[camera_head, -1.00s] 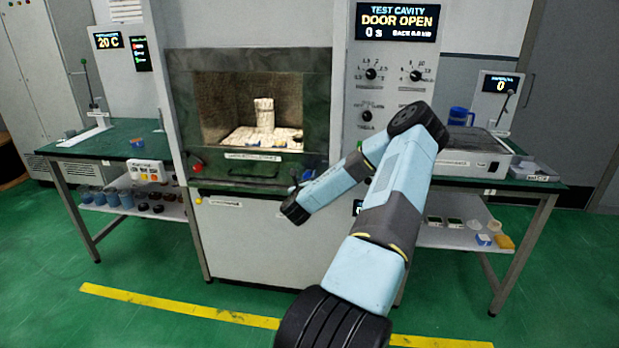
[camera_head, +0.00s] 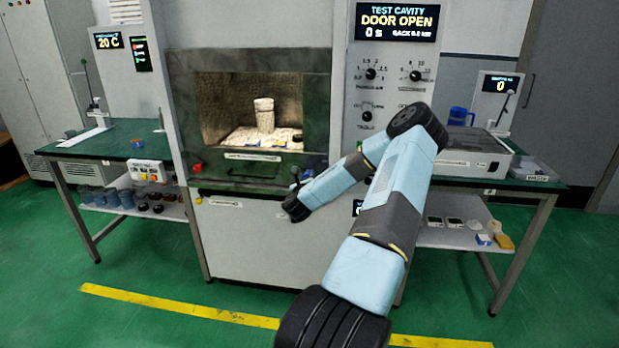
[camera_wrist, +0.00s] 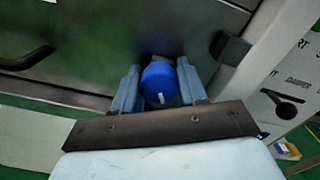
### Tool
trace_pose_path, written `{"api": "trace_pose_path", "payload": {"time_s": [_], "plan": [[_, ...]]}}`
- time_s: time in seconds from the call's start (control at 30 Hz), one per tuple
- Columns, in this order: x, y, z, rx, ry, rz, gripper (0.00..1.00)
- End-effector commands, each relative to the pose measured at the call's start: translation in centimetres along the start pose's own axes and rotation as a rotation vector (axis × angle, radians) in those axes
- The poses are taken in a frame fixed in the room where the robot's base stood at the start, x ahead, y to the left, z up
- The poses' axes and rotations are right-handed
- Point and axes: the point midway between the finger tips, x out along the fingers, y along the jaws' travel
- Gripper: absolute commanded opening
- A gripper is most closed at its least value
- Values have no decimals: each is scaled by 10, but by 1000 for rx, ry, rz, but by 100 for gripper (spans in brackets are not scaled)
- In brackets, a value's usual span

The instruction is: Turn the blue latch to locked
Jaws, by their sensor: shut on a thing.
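In the wrist view, the blue latch (camera_wrist: 159,83) is a round blue knob with a short white mark near its lower edge. It sits at the dark door panel (camera_wrist: 90,45). My gripper (camera_wrist: 158,88) has one finger on each side of the knob and is shut on it. In the head view, my arm reaches to the lower right of the test cavity (camera_head: 263,105). My gripper and the latch are mostly hidden behind my arm there. The display (camera_head: 397,20) reads "DOOR OPEN".
A control panel with black knobs (camera_head: 371,73) is right of the cavity. A red button (camera_head: 197,168) is at its lower left. In the wrist view, a dark block (camera_wrist: 230,47) stands close right of my gripper, and a black handle (camera_wrist: 28,58) is at left. Benches stand on both sides.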

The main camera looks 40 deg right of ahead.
Motion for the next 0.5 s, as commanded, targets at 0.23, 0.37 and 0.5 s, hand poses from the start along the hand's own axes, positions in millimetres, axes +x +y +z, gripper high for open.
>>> {"api": "trace_pose_path", "payload": {"time_s": [0.23, 0.37, 0.5], "plan": [[3, -1, -1, -3, 1, 4, 11], [0, 1, 0, -22, 1, 5, 11], [-1, 2, 0, -35, 1, 7, 11]]}}
